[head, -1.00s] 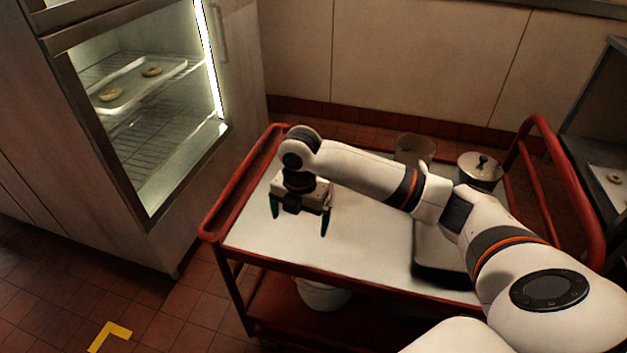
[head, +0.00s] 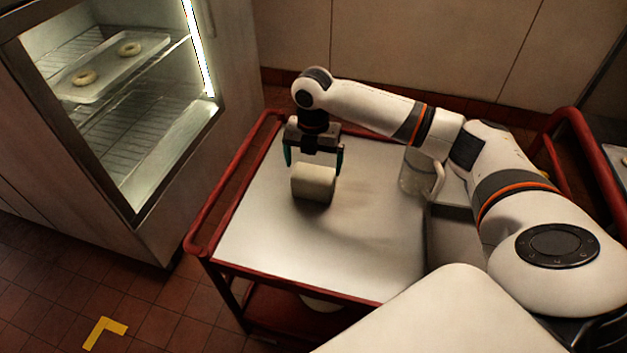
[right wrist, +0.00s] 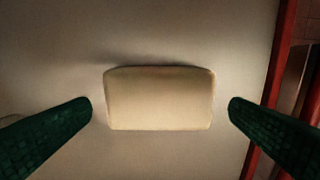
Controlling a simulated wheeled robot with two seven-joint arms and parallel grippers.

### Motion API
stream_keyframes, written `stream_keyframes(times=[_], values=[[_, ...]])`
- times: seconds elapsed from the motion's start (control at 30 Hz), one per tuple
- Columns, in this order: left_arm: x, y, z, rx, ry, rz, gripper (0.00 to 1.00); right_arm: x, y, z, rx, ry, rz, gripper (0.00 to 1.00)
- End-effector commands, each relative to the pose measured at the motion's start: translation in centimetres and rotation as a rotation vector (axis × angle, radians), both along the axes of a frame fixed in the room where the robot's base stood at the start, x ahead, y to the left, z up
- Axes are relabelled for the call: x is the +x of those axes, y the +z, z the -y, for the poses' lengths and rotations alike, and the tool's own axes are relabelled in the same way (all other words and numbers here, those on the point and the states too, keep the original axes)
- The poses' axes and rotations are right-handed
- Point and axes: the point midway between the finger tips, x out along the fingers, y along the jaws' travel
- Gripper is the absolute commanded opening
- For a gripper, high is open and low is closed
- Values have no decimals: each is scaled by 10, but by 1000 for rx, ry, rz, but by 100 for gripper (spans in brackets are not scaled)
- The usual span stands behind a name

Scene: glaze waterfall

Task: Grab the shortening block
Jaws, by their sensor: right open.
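The shortening block (head: 313,184) is a pale cream block on the white top of the red cart (head: 335,255). My right gripper (head: 314,160) is just behind and above it in the head view, fingers pointing down. In the right wrist view the block (right wrist: 160,98) lies between the two open green fingers of the right gripper (right wrist: 160,112), with a gap on each side. The fingers do not touch it. My left gripper is not in view.
A clear pitcher (head: 415,175) and a dark-sided pan (head: 453,235) stand on the cart's right part, near my right arm. A lit glass cabinet (head: 120,130) holding a tray of rings stands at left. The cart's front middle is clear.

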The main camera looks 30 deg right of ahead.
Motion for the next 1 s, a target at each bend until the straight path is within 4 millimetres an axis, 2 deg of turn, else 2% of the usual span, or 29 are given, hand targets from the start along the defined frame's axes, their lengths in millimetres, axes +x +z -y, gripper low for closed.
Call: stream_keyframes(times=[0.03,0.17,0.27,0.53,0.83,1.0], values=[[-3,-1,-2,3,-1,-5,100,0,-8,0,1,-1,-1,100],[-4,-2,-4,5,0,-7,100,0,-16,0,1,0,0,100],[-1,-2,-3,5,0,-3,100,0,-25,0,1,-1,-1,100],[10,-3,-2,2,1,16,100,-1,-63,1,0,0,0,100],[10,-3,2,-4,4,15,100,-1,-69,1,0,0,1,100],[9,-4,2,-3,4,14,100,-1,-68,1,0,0,1,74]])
